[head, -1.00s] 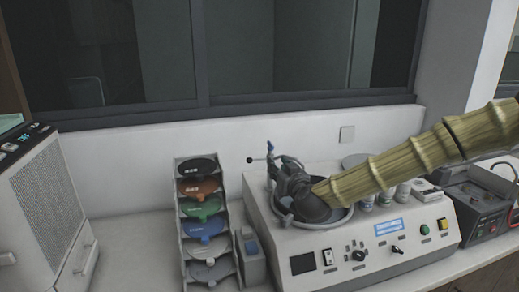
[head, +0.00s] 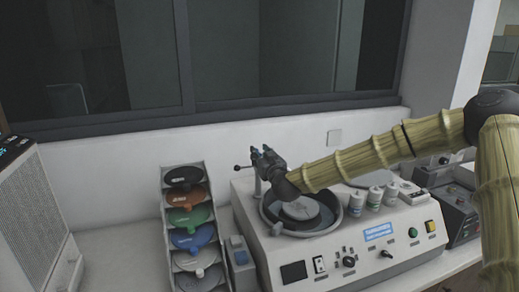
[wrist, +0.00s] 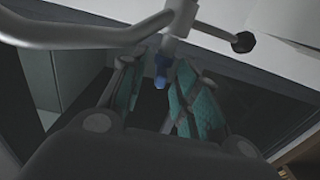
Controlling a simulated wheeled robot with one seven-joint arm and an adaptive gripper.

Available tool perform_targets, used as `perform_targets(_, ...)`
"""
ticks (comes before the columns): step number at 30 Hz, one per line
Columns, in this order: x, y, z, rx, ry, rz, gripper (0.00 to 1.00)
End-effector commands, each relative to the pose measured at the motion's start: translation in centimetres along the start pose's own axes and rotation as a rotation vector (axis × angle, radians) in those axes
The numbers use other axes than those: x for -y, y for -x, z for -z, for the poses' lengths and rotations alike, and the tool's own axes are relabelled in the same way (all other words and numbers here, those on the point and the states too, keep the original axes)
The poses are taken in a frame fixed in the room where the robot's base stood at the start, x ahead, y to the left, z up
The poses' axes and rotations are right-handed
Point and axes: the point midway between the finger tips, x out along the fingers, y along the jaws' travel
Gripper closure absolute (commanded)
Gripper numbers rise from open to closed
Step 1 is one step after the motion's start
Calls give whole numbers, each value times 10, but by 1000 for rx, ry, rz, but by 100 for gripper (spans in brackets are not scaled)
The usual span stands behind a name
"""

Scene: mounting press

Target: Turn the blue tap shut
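The blue tap (wrist: 160,76) hangs on a pale metal pipe in the wrist view, between the teal-padded fingers of my gripper (wrist: 157,68). The fingers stand apart, with dark gaps between them and the tap; I see no clear contact. In the head view my gripper (head: 266,160) is above the back left of the mounting press (head: 335,262), by its upright post. There the gripper mostly hides the tap.
A black-knobbed lever (wrist: 243,42) sticks out near the tap. The press's round bowl (head: 322,227) lies below my arm. White bottles (head: 374,198) stand to its right, a rack of coloured discs (head: 167,232) to its left. The wall and window are close behind.

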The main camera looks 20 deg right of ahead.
Motion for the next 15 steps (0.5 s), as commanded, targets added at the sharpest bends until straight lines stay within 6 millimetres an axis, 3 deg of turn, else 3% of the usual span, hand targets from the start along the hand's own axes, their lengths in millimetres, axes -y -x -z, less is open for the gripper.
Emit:
perform_targets(6,-2,-19,1,0,0,-2,69)
perform_targets(15,-2,-26,-1,1,0,-2,69)
